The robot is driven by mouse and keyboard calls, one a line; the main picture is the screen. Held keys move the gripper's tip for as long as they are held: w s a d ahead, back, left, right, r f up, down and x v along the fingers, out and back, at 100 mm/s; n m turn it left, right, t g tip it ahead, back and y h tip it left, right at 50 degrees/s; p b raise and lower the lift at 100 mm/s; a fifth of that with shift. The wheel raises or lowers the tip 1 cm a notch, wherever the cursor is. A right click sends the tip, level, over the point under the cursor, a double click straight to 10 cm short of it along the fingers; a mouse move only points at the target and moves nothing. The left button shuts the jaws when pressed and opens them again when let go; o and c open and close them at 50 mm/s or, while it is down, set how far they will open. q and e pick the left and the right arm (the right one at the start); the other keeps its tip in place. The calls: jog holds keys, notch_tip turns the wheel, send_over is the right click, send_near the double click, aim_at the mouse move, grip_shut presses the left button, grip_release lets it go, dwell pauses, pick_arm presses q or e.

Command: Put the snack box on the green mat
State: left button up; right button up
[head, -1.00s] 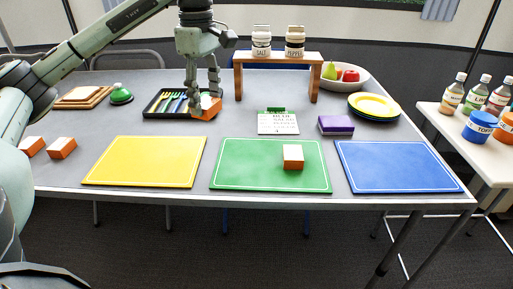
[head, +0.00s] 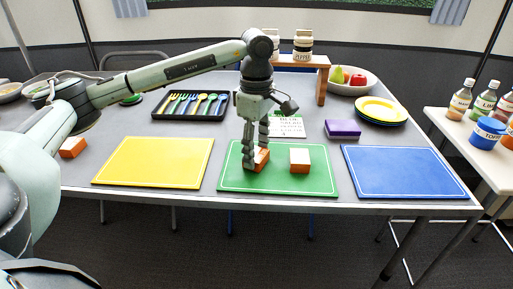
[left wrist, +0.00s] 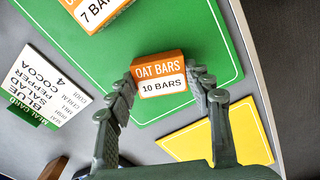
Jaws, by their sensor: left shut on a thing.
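My left gripper (head: 256,160) is shut on an orange and white snack box (head: 262,157) over the left half of the green mat (head: 235,182). In the left wrist view the held box (left wrist: 160,76) reads "OAT BARS, 10 BARS", with a finger on each side. It is at or just above the mat; I cannot tell whether it touches. A second orange and white box (head: 300,160), reading "7 BARS" in the left wrist view (left wrist: 95,10), stands on the mat to the right of the held one. My right gripper is not in view.
A yellow mat (head: 150,162) lies left and a blue mat (head: 403,172) right. Another orange box (head: 72,147) is at the far left. Behind are a menu card (head: 290,127), a purple box (head: 342,129), a cutlery tray (head: 155,114) and a wooden shelf (head: 321,88).

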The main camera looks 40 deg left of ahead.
pick_arm(q)
jog(key=shift+f, duration=0.1)
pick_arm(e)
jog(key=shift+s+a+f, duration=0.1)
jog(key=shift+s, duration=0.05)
pick_arm(q)
jog(key=o, duration=1.2)
jog(key=shift+c, duration=0.2)
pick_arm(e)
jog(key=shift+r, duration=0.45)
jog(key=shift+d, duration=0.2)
